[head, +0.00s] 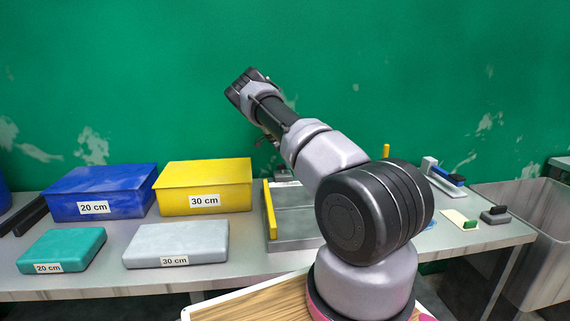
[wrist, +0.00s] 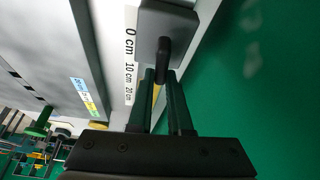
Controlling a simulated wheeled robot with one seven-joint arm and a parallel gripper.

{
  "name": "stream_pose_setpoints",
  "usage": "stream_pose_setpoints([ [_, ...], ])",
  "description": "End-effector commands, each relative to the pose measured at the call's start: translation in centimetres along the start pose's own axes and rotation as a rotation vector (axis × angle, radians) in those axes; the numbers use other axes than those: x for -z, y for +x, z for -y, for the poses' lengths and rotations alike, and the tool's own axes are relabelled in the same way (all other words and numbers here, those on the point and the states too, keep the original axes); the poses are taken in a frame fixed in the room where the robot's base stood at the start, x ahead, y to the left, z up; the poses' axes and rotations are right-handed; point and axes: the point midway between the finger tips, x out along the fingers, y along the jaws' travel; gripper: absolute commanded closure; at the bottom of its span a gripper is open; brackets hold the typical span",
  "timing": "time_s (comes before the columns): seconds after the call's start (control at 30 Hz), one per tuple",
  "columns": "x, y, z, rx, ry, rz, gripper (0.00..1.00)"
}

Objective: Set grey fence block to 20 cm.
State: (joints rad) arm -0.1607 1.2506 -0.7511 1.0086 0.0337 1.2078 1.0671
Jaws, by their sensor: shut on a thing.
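The grey fence block (wrist: 152,22) is at the top of the wrist view, with a dark upright handle (wrist: 164,62) on it. It sits beside the "0 cm" mark of a white scale (wrist: 130,50) that also reads 10 cm and 20 cm. My gripper (wrist: 166,74) has its two dark fingers closed on the handle. The fingers and handle hide part of the block's lower side. In the head view my arm hides much of the grey fixture (head: 295,222), and I cannot make out the block there.
On the bench stand a blue box (head: 95,190) labelled 20 cm, a yellow box (head: 200,180) labelled 30 cm, a teal box (head: 62,248) labelled 20 cm and a grey box (head: 178,240) labelled 30 cm. A yellow bar (head: 269,208) edges the fixture. A bin (head: 535,235) stands right.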

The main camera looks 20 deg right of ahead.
Motion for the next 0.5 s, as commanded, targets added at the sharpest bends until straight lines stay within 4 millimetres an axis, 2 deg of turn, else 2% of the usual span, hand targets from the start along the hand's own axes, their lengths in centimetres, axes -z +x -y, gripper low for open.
stream_pose_setpoints([
  [0.03,1.13,0.63,-0.50,-0.014,0.007,-0.009,1.00],
  [0.23,0.97,0.59,-0.48,-0.014,0.006,-0.008,1.00],
  [0.27,0.96,0.59,-0.48,-0.014,0.006,-0.008,0.71],
  [0.3,0.91,0.59,-0.47,-0.013,0.006,-0.007,0.56],
  [0.33,0.85,0.55,-0.44,-0.012,0.005,-0.007,0.53],
  [0.5,0.52,0.34,-0.27,-0.007,0.003,-0.003,0.53],
])
